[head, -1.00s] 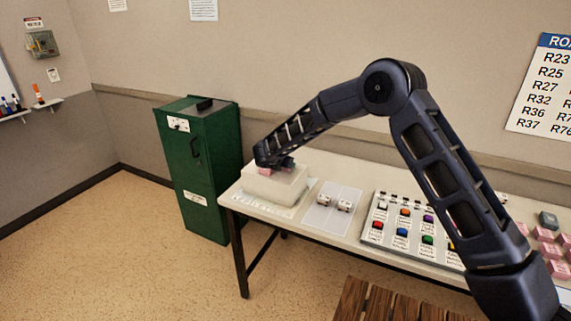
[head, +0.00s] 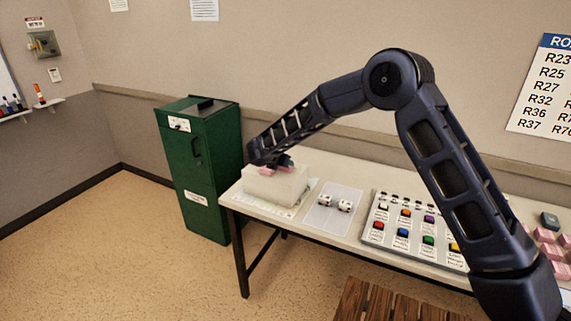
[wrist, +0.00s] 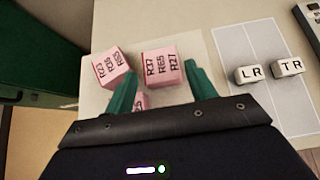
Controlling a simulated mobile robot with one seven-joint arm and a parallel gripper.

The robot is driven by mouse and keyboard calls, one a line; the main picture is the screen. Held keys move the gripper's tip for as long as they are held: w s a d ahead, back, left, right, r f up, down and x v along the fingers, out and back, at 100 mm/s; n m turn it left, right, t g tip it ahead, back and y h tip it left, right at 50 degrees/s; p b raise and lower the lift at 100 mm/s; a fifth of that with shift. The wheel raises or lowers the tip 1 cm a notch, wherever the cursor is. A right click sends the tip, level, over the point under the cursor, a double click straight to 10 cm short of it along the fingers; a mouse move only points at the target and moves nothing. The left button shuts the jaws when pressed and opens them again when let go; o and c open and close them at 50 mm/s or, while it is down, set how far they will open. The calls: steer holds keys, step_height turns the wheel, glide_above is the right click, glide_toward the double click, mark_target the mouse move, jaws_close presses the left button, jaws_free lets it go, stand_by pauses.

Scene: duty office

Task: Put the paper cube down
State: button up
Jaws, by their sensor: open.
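My gripper (wrist: 160,70) is open, its two green fingers apart. In the wrist view, a pink paper cube (wrist: 162,65) marked R37, R65 and R27 lies just ahead of and between the fingertips. A second pink cube (wrist: 113,68) sits to its left, beyond the left finger. A third (wrist: 142,101) shows only partly between the fingers, mostly hidden by the gripper body. In the head view, my gripper (head: 275,160) is above the pale box (head: 275,187), with pink showing under it at the box's top. Whether the fingers touch a cube is unclear.
The box stands at the table's left end, beside a green cabinet (head: 205,165). To its right are a grey mat (head: 333,220) with two white lettered cubes (head: 335,204) and a panel of coloured buttons (head: 411,212). More pink cubes (head: 545,252) lie far right.

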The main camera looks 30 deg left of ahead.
steer(key=v, duration=0.7)
